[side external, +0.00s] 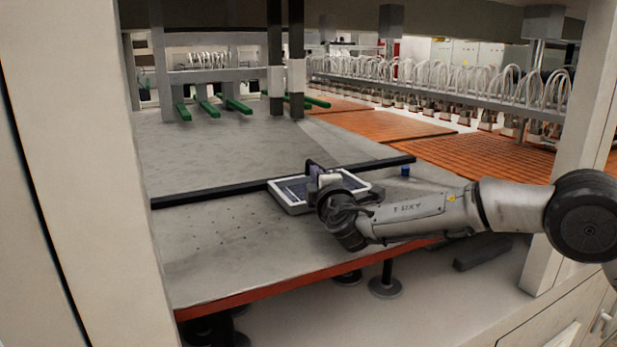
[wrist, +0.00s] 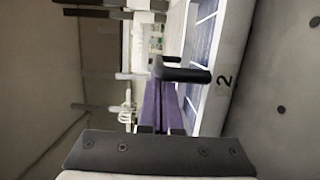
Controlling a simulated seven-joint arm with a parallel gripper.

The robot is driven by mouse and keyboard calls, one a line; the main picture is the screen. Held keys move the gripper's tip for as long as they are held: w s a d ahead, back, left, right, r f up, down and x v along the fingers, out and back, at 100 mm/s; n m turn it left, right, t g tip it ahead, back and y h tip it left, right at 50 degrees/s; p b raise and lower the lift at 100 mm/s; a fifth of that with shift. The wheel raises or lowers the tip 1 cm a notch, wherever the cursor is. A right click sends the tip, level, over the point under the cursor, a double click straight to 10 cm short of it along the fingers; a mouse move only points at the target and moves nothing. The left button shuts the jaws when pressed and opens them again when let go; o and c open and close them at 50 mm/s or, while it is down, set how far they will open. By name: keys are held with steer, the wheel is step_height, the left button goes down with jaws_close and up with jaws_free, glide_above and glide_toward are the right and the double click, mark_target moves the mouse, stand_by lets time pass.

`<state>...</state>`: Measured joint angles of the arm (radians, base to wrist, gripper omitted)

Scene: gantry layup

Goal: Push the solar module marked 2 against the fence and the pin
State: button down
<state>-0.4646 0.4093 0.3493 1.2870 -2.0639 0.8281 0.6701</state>
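The solar module marked 2 (side external: 290,207) is a flat panel with a white frame and blue cells. It lies on the grey table, its far edge along the black fence (side external: 215,192); I cannot tell whether they touch. The blue pin (side external: 405,171) stands to the right of the module, with a gap between. My gripper (side external: 314,172) is at the module, its arm reaching in from the right and hiding part of it. In the wrist view the fingers (wrist: 170,74) are together with nothing seen between them, beside the module's frame (wrist: 223,95), where the 2 shows.
The grey table (side external: 225,245) is bare to the left of the module, with small holes and a red-brown front edge. Grey posts stand at the back, near green bars (side external: 238,105). Orange panels (side external: 490,152) and a row of hoses lie beyond to the right. A white frame post stands at left.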

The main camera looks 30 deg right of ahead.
steer(key=d, duration=1.4)
steer(key=shift+a, duration=0.15)
